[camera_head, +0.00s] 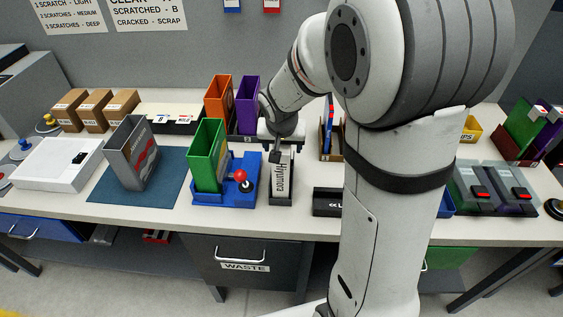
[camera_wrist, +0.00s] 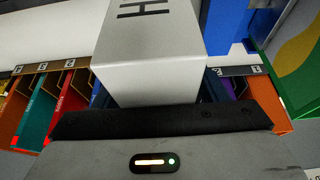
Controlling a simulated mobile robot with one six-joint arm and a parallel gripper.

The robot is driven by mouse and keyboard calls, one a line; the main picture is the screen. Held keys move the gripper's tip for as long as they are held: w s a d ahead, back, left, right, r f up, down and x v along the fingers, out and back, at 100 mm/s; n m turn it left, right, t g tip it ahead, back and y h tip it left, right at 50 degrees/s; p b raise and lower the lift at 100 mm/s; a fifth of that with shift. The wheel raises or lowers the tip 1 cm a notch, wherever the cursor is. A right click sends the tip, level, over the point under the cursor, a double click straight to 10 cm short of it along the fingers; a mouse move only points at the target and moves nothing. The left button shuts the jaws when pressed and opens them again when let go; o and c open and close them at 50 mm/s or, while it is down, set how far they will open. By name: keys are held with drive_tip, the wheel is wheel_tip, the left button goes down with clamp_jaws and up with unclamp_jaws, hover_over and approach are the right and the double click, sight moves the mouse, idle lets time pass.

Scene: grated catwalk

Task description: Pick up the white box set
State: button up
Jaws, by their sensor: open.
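The white box set (camera_head: 281,180) stands upright on the bench, with dark lettering like "Hypnova" running up its front. It is just right of the blue base with the red-knobbed lever. In the wrist view the white box set (camera_wrist: 150,70) fills the upper middle, close to the camera, with a large "H" on its upper face. My gripper (camera_head: 277,150) is open at the top of the box and hides part of it. Whether its fingers straddle or touch the box I cannot tell. The dark gripper edge (camera_wrist: 160,120) covers the lower part of the wrist view.
A green case (camera_head: 208,157) stands in the blue base (camera_head: 238,192) close on the left. Orange (camera_head: 217,97) and purple (camera_head: 247,103) cases stand behind. A grey case (camera_head: 133,155) is on the blue mat (camera_head: 168,187). A black tray (camera_head: 327,202) lies to the right.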

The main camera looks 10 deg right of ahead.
drive_tip(key=shift+c, duration=0.3)
clamp_jaws()
idle(0.3)
